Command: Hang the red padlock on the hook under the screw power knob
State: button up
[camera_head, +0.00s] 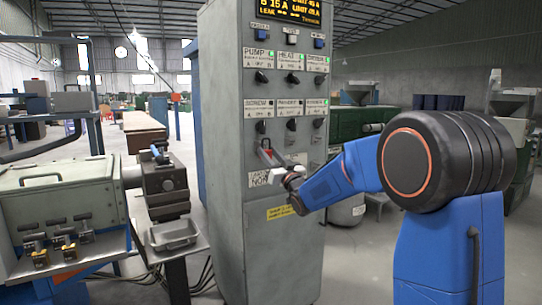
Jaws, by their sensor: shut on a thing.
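The red padlock (267,156) is small in view, tilted, in front of the grey control cabinet just below the screw power knob (260,127). My gripper (287,175) is shut on the padlock, reaching in from its lower right. The SCREW label (258,106) is above that knob, in the left column of the lower row. The hook under the knob is not distinguishable; the padlock and gripper overlap that area. I cannot tell whether the padlock's shackle touches a hook.
The tall control cabinet (225,200) stands in the centre, with other knobs (291,78) above and beside. A grey machine (60,205) at left has several padlocks (68,252) on its front ledge. A small metal tray (173,236) stands between machine and cabinet.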

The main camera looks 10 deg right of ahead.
jog(key=shift+w+a+f, duration=0.15)
jog(key=shift+w+a, duration=0.15)
jog(key=shift+w, duration=0.45)
jog(key=shift+w+a+f, duration=0.15)
jog(key=shift+w+f, duration=0.3)
jog(key=shift+w, duration=0.05)
jog(key=o, duration=1.2)
jog(key=shift+f, duration=0.1)
